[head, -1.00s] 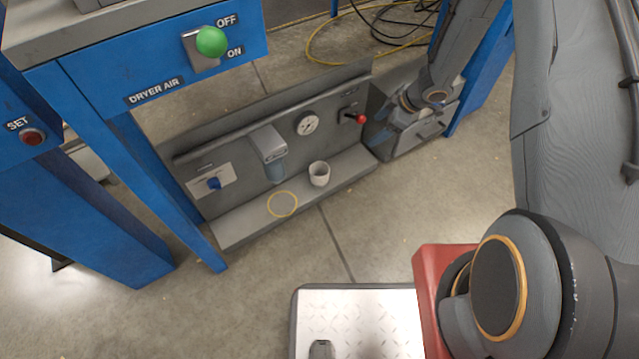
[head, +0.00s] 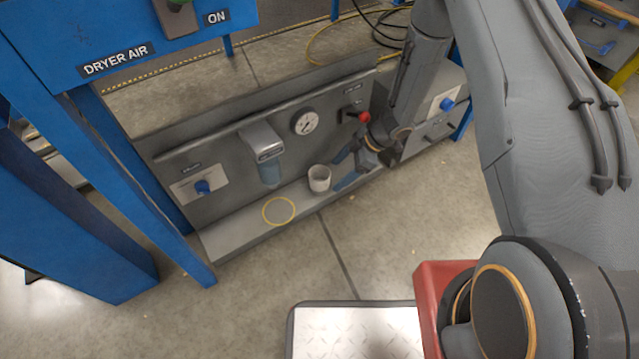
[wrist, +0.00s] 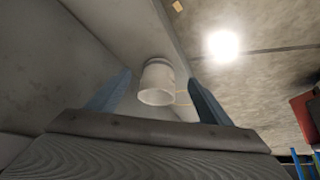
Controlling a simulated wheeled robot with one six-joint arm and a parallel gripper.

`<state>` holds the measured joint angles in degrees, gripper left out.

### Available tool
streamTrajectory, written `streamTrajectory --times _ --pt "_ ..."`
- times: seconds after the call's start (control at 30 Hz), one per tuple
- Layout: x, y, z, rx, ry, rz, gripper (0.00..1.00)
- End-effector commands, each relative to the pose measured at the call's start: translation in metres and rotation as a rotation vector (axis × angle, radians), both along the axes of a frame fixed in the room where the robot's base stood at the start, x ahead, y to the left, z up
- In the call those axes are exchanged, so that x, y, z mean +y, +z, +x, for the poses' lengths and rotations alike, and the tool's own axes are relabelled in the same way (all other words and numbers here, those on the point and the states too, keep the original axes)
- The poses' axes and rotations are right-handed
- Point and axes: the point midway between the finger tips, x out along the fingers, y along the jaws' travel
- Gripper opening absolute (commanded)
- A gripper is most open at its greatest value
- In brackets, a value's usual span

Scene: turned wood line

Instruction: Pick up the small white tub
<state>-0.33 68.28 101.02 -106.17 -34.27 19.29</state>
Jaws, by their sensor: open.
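The small white tub (head: 319,178) stands upright on the grey ledge (head: 236,231) at the foot of the panel. In the wrist view the tub (wrist: 157,82) shows ahead of and between the two blue fingers. My gripper (head: 350,168) is open and low over the ledge, just right of the tub in the head view. In the wrist view my gripper (wrist: 157,92) has nothing in its jaws that I can see as held. Part of the fingers is hidden by my arm in the head view.
A yellow ring (head: 278,210) marks the ledge left of the tub. The panel behind carries a filter unit (head: 265,152), a gauge (head: 305,122), a red-knobbed lever (head: 361,117) and a blue knob (head: 202,187). Blue posts (head: 150,190) stand at left. The floor in front is open.

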Motion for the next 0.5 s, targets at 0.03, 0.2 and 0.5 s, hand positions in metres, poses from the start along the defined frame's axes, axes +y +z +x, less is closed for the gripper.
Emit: streamTrajectory --times 0.03,0.2,0.5 --pt "0.007 -0.001 0.001 -0.001 0.002 0.000 0.74" --pt "0.017 0.000 0.000 -0.001 -0.001 -0.001 0.74" --pt "0.037 -0.018 0.000 0.001 0.001 -0.001 0.74"
